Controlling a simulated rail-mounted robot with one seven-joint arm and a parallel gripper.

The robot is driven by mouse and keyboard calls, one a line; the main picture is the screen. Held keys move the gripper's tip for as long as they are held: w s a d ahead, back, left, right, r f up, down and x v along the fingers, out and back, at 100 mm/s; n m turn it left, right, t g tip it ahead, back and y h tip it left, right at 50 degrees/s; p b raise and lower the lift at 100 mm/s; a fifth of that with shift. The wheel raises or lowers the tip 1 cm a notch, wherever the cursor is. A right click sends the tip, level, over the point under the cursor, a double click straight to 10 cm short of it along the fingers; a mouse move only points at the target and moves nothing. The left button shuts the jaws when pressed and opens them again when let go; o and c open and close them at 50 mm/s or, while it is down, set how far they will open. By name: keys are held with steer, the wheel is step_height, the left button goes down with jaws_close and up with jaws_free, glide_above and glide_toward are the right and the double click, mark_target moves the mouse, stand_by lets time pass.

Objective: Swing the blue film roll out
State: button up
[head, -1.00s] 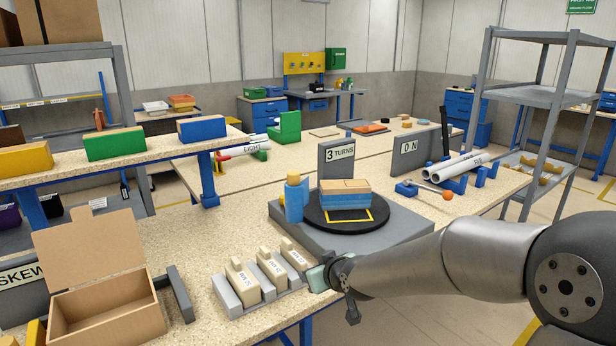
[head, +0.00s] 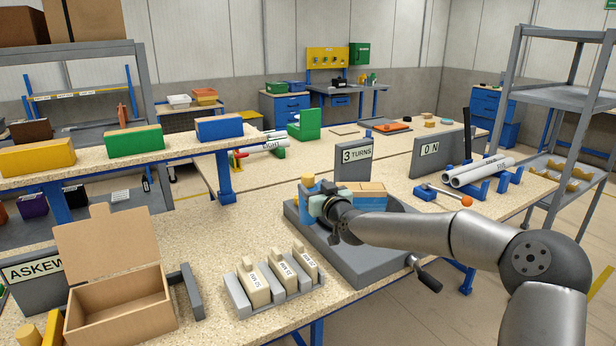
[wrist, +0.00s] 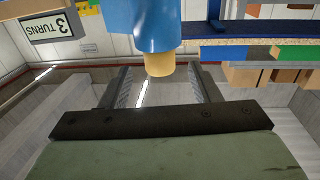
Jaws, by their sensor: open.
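The blue film roll (head: 306,195), upright with a tan core end on top, stands at the left corner of the grey turntable base (head: 365,265). My gripper (head: 316,200) is right in front of it in the head view and hides part of it. In the wrist view, which looks upside down, my gripper (wrist: 162,80) is open with a finger on each side. The film roll (wrist: 150,25) lies ahead, its tan core end (wrist: 160,66) in line with the gap. I cannot tell whether the fingers touch it. A tan-and-blue stack (head: 370,190) on the turntable is partly hidden by my wrist.
A "3 TURNS" sign (head: 357,153) stands behind the turntable. A crank handle (head: 427,273) sticks out at the base's front right. Labelled tan blocks in a grey rack (head: 238,297) and an open cardboard box (head: 125,305) are at the left.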

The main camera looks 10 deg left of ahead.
mark_target(311, 183)
steer(key=p+x, duration=0.1)
steer(key=x, duration=0.4)
steer(key=shift+w+a, duration=0.1)
steer(key=shift+w, duration=0.15)
